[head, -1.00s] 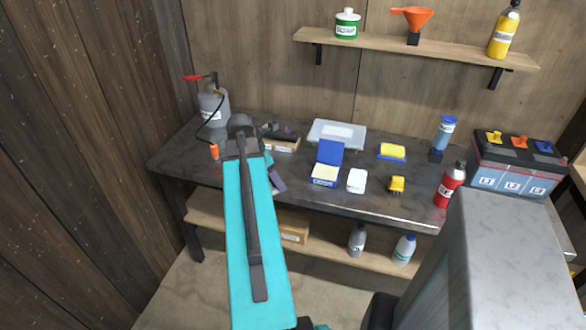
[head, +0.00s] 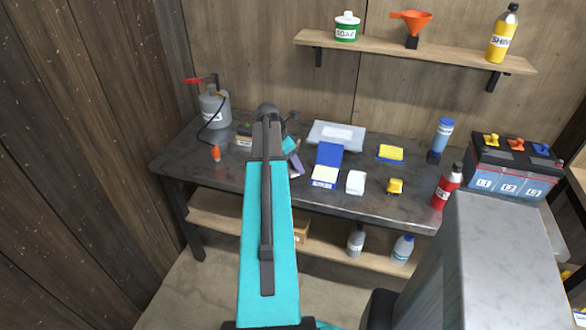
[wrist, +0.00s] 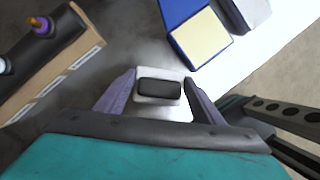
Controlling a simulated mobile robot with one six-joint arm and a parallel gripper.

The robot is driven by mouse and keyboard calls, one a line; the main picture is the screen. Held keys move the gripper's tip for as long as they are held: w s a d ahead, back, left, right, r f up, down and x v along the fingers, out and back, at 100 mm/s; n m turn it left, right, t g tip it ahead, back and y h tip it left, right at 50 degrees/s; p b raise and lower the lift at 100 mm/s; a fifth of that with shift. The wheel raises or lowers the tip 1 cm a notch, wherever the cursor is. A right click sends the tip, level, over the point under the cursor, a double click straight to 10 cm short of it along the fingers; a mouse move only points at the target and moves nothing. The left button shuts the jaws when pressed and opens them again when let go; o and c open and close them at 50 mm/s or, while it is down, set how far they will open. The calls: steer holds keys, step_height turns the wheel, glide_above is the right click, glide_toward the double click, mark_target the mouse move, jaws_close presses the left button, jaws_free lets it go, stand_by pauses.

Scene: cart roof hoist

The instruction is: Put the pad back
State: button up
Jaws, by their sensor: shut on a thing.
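My gripper (wrist: 161,88) shows in the wrist view with its two purple fingers on either side of a small pale block with a dark rounded top, which I take to be the pad (wrist: 159,88). It is shut on this pad, above the dark bench. In the head view my gripper (head: 296,164) is left of the open blue box (head: 329,154), and my arm hides the pad. The blue box has a raised lid and a cream surface inside. Its cream part shows ahead and to the right of the pad in the wrist view (wrist: 200,38).
A wooden rack (wrist: 62,82) with small items is left of my gripper. On the bench (head: 400,210) are a white item (head: 356,183), a grey case (head: 336,135), a yellow-blue sponge (head: 390,153), a red bottle (head: 447,186) and a battery (head: 513,169).

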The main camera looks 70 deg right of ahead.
mark_target(294, 168)
steer(key=shift+d+f, duration=0.15)
stand_by(0.3)
steer(key=shift+f+p, duration=0.6)
steer(key=shift+f, duration=1)
steer(key=shift+f, duration=0.15)
steer(key=o, duration=1)
steer(key=shift+c, duration=0.2)
steer(key=b+v, duration=0.2)
steer(key=v, duration=1)
